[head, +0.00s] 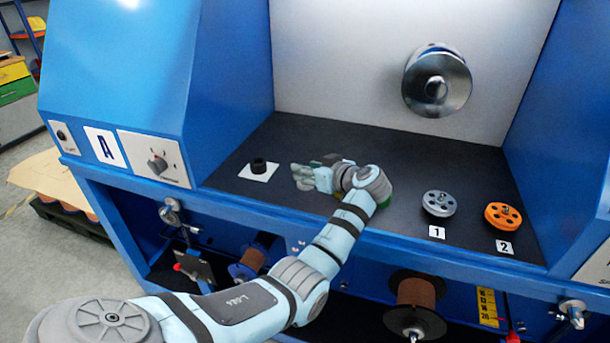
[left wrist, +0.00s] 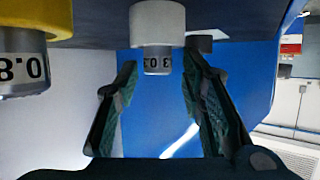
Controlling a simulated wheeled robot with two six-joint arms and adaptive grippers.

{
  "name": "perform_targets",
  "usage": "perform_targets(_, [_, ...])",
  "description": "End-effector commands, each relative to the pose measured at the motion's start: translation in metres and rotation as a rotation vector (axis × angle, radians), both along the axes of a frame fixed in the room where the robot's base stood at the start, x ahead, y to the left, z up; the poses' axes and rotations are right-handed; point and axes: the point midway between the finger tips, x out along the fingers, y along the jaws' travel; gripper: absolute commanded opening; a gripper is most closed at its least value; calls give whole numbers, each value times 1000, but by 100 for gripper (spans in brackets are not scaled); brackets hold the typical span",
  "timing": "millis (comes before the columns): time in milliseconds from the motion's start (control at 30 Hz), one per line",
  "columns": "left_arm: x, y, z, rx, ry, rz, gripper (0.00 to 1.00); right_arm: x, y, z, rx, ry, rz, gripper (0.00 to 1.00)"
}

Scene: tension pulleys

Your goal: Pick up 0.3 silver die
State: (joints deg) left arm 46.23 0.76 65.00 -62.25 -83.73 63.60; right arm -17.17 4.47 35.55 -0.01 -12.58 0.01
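The 0.3 silver die (left wrist: 157,62), a small silver cylinder with a wide white base, shows in the left wrist view, which appears upside down. My left gripper (left wrist: 160,75) is open, with one finger on each side of the die and visible gaps between. In the head view my left gripper (head: 312,178) is low over the dark work surface, and its hand and wrist hide the die. A silver die marked 0.8 (left wrist: 22,72) with a yellow base stands beside it at left in the wrist view. My right gripper is not in view.
A black piece (head: 259,164) sits on a white square left of the gripper. A grey pulley (head: 438,203) and an orange pulley (head: 503,215) lie to the right. A large metal wheel (head: 437,82) is on the back wall. A green object (head: 388,194) shows partly behind my wrist.

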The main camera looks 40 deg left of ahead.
Motion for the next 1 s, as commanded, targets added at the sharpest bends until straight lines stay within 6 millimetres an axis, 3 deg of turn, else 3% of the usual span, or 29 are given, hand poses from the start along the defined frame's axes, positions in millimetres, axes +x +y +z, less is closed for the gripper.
perform_targets(33, [2,-1,2,0,-6,-5,18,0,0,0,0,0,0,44])
perform_targets(167, [2,-1,2,-1,-6,-5,0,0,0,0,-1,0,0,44])
perform_targets(467, [1,-1,2,-1,-5,-4,0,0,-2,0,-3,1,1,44])
perform_targets(633, [2,-1,17,0,-8,-4,0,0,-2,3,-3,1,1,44])
perform_targets(767, [2,-1,48,0,-11,-3,0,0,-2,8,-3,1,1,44])
perform_targets(1000, [2,-1,140,0,-11,-3,0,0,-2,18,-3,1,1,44])
